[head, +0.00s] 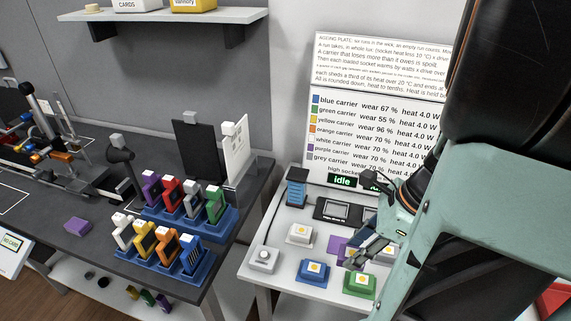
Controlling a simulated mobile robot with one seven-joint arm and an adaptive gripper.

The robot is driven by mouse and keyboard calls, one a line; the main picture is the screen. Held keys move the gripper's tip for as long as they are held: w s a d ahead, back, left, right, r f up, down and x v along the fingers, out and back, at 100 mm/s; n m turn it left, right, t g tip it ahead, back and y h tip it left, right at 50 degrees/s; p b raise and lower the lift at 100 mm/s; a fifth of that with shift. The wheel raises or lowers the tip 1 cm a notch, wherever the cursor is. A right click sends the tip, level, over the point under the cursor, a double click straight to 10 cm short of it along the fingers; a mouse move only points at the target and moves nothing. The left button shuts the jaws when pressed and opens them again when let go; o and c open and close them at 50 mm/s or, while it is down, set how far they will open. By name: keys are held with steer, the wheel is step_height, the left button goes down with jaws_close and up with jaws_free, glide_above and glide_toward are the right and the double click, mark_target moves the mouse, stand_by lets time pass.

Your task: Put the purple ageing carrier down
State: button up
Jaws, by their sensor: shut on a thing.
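A knob box (263,259), dark meter (338,211) and blue block (297,187) are also near. Blue racks (170,265) of coloured pieces stand on the dark table at left.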

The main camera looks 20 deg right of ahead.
steer(key=w+d+f, duration=0.2)
steer(key=w+f, duration=0.1)
steer(key=w+d+f, duration=0.2)
steer(key=w+f, duration=0.1)
steer(key=w, duration=0.1)
steer(key=w+d+f, duration=0.2)
steer(key=w+f, duration=0.1)
steer(key=w, duration=0.1)
steer(key=shift+b, duration=0.35)
steer(key=shift+w+d+f, duration=0.15)
steer(key=shift+w+f, duration=0.1)
steer(key=shift+f, duration=1.55)
steer(key=shift+f, duration=0.1)
steer(key=shift+f, duration=0.15)
steer(key=o, duration=1.3)
steer(key=shift+c, duration=0.2)
steer(key=shift+o, duration=0.2)
steer(key=shift+r, duration=0.2)
